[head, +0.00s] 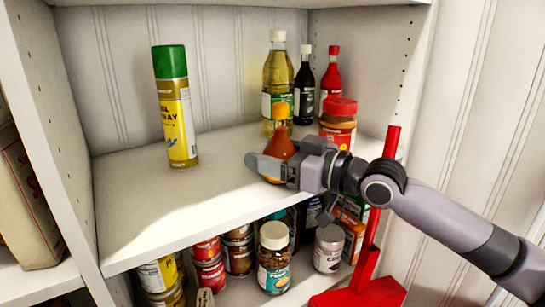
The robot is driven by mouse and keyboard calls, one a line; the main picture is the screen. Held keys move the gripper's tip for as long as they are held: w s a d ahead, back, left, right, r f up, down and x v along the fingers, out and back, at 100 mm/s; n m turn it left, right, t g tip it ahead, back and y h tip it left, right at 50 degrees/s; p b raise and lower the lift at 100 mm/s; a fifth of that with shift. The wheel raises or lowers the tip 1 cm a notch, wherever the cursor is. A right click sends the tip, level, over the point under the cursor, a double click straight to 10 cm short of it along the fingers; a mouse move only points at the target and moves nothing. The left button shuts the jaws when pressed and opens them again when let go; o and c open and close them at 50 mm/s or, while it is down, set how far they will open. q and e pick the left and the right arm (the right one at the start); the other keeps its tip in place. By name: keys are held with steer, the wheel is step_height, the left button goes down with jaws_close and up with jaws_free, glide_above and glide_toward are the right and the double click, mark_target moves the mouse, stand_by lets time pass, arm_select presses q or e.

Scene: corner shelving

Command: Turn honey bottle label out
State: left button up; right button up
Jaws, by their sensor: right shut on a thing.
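The honey bottle (280,149) is amber with an orange cap and stands near the front edge of the upper shelf, right of the middle. My right gripper (268,168) reaches in from the right and is shut on the bottle's lower part. The gripper hides part of the bottle, and no label can be made out on the side I see. My left gripper is not in view.
A green-capped spray can (175,110) stands left on the upper shelf (175,205). An oil bottle (277,82), dark bottle (304,88), red bottle (331,72) and red-lidded jar (338,123) crowd behind the honey. Jars and cans fill the lower shelf. A red upright object (375,225) stands front right.

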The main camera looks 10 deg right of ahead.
steer(key=shift+f, duration=0.1)
steer(key=o, duration=1.6)
steer(key=shift+d, duration=0.1)
